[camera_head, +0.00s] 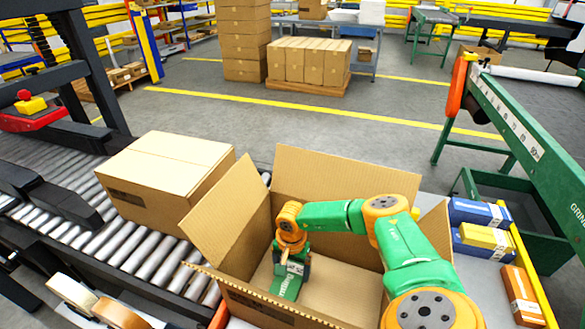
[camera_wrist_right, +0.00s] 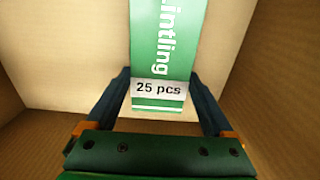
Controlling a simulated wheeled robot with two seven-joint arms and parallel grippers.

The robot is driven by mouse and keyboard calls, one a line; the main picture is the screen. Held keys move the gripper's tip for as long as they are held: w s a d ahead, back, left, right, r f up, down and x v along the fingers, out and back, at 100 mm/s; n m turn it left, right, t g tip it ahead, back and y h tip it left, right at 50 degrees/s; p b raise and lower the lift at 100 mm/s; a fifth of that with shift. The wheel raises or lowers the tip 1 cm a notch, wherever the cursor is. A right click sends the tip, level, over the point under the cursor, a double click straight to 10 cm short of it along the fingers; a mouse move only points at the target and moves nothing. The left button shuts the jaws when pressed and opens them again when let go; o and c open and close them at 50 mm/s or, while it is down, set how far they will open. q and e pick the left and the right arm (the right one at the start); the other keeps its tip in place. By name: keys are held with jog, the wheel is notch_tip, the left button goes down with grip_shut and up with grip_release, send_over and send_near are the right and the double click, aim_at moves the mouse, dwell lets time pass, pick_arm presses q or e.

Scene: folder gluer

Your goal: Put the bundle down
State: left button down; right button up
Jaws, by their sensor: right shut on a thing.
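The bundle (camera_head: 287,285) is a flat green pack with white lettering and a white "25 pcs" band. My right gripper (camera_head: 292,267) reaches down into the open cardboard box (camera_head: 225,225) and is shut on the bundle. In the right wrist view the bundle (camera_wrist_right: 162,50) sits between the two dark fingers (camera_wrist_right: 162,95), with its far part running up out of the picture. It is low inside the box, near the left wall; I cannot tell whether it touches the bottom. My left gripper is not in view.
A closed carton (camera_head: 165,175) stands on the roller conveyor (camera_head: 125,240) left of the open box. Blue, yellow and orange packs (camera_head: 485,236) lie on the table to the right. Tape rolls (camera_head: 100,305) are at the lower left. The box flaps stand outward.

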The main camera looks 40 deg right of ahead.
aim_at(292, 272)
jog(key=shift+f, duration=0.2)
jog(key=o, duration=1.2)
jog(key=shift+r, duration=0.1)
jog(key=shift+o, duration=0.2)
jog(key=shift+r, duration=0.35)
notch_tip(292, 272, up, 12)
jog(key=p, duration=0.1)
jog(key=shift+f, duration=0.15)
